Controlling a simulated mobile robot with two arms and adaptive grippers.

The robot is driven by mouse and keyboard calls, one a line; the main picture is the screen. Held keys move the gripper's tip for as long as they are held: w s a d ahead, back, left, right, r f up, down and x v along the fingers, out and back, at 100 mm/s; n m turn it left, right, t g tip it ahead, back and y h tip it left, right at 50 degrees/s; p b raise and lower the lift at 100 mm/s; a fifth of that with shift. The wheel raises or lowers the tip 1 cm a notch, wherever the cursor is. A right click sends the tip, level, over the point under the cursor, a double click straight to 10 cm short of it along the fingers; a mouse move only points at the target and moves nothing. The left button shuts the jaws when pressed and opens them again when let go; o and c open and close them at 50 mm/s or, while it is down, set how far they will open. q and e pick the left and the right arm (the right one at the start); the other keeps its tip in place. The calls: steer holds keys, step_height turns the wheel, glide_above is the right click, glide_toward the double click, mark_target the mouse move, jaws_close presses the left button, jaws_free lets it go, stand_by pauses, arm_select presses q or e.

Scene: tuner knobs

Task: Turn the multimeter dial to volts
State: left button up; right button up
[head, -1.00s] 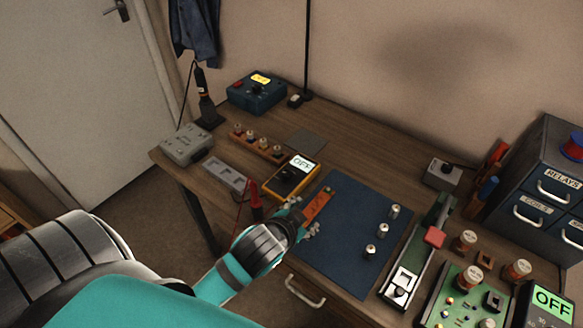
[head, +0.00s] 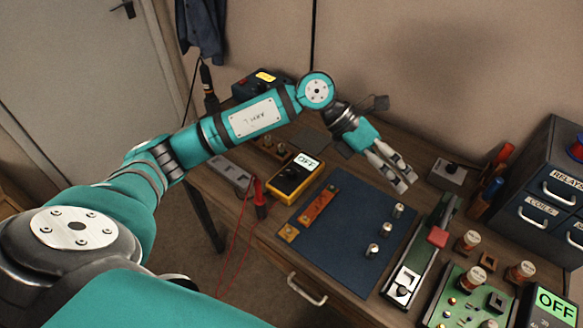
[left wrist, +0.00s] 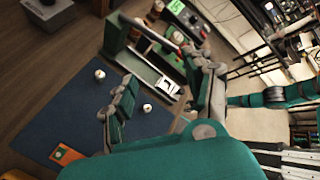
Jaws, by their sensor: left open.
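The yellow multimeter (head: 295,178) lies on the wooden bench left of the blue mat. Its white display reads OFF and its dark dial faces up; the pointer is too small to read. My left gripper (head: 408,184) is open and empty, raised above the back right part of the mat, well to the right of the multimeter and apart from it. In the left wrist view its two fingers (left wrist: 160,66) are spread, with the mat and a green slide device beyond them. My right gripper is not in view.
The blue mat (head: 340,245) holds an orange strip (head: 318,206) and several metal knobs. A green slide device (head: 420,255), a circuit board (head: 465,300) and a drawer cabinet (head: 550,180) are at right.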

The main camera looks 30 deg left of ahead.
arm_select(q)
steer(key=w+a+f+y, duration=0.1)
steer(key=a+y, duration=0.2)
steer(key=a, duration=0.4)
steer(key=w+a+y, duration=0.2)
steer(key=a+y, duration=0.1)
steer(key=a, duration=0.4)
steer(key=r+n+g+y, duration=0.1)
steer(key=r+n+y, duration=0.1)
steer(key=y, duration=0.3)
glide_above(291, 170)
step_height(291, 170, down, 17)
steer(key=p, duration=0.3)
steer(key=shift+d+f, duration=0.1)
steer(key=shift+f, duration=0.05)
steer(key=shift+c, duration=0.3)
